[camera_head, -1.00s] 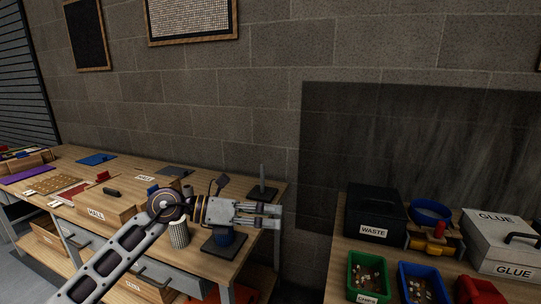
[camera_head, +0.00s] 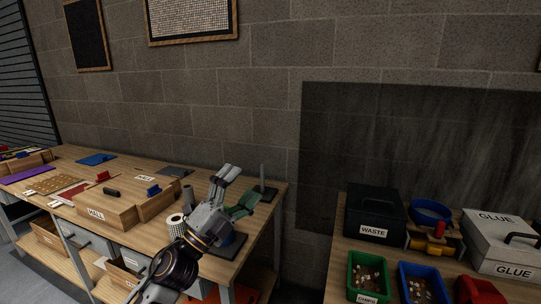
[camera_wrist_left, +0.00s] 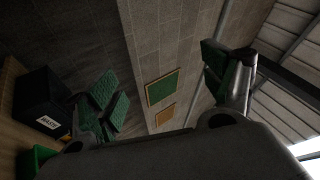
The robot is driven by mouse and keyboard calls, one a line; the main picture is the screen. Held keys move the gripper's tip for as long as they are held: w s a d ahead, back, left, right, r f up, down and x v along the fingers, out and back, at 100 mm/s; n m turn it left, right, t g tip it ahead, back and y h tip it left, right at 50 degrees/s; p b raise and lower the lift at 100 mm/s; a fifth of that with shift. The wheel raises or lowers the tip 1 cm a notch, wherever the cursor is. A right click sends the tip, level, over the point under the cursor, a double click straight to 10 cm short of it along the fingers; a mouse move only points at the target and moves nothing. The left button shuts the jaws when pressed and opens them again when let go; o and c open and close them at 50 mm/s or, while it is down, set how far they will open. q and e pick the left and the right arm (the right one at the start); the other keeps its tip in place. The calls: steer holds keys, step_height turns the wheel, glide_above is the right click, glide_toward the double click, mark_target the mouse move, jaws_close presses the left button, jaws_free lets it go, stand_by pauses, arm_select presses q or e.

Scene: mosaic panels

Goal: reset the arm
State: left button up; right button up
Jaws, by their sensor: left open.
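My left gripper (camera_head: 245,184) is raised over the right end of the left workbench (camera_head: 150,213), with its fingers pointing up and to the right. It is open, and a green finger pad faces the head camera. In the left wrist view, green-padded fingers stand apart on either side of the gap (camera_wrist_left: 162,75), with only the wall and its panels behind. Nothing is held. My right gripper is in neither view.
A wooden box labelled MALL (camera_head: 106,209), a white roll (camera_head: 176,226) and a stand with a post (camera_head: 262,180) are near the arm. The right bench carries a black WASTE bin (camera_head: 375,213), a green bin (camera_head: 369,274) and a GLUE box (camera_head: 500,243).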

arm_select(q)
steer(key=a+f+n+g+y, duration=0.1)
steer(key=a+f+n+y, duration=0.6)
steer(key=f+n+y, duration=0.3)
steer(key=a+f+n+g+y, duration=0.1)
steer(key=a+f+n+y, duration=0.65)
steer(key=f+n, duration=0.4)
steer(key=s+f+n+g+h, duration=0.1)
steer(key=s+f+n+g, duration=0.1)
steer(key=s+f+g, duration=1.6)
steer(key=s+a+f+t, duration=0.15)
steer(key=s+f, duration=0.25)
steer(key=f, duration=1.4)
steer(key=s+f+t, duration=0.3)
steer(key=s+f, duration=0.1)
steer(key=f, duration=1.4)
steer(key=s+a+f, duration=0.2)
steer(key=s+f, duration=0.8)
steer(key=s, duration=0.1)
steer(key=s+a+f+g, duration=0.1)
steer(key=s+a+f, duration=0.1)
steer(key=s+f, duration=0.8)
steer(key=shift+s+a, duration=0.35)
steer(key=shift+s, duration=0.35)
